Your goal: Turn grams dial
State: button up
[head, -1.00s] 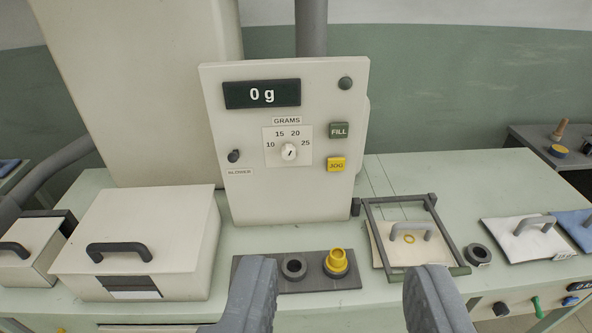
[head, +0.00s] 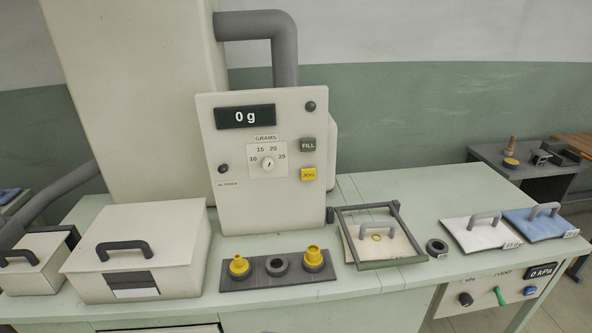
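The grams dial (head: 268,164) is a small round white knob on the front of a cream control panel (head: 240,200). The label GRAMS is above it, and 10, 15, 20 and 25 are printed around it. Its pointer mark looks tilted to the upper right, but it is too small to tell exactly which number it faces. My gripper is out of view, and nothing touches the dial.
A green FILL button (head: 308,145) and yellow JOG button (head: 308,174) are right of the dial; a dark knob (head: 223,169) is left. Below stand a dark tray (head: 297,284) with yellow nozzles, a cream box (head: 175,235) and a hinged frame (head: 397,228).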

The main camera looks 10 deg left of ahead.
aim_at(268, 163)
jog(key=z, duration=0.1)
jog(key=i, duration=1)
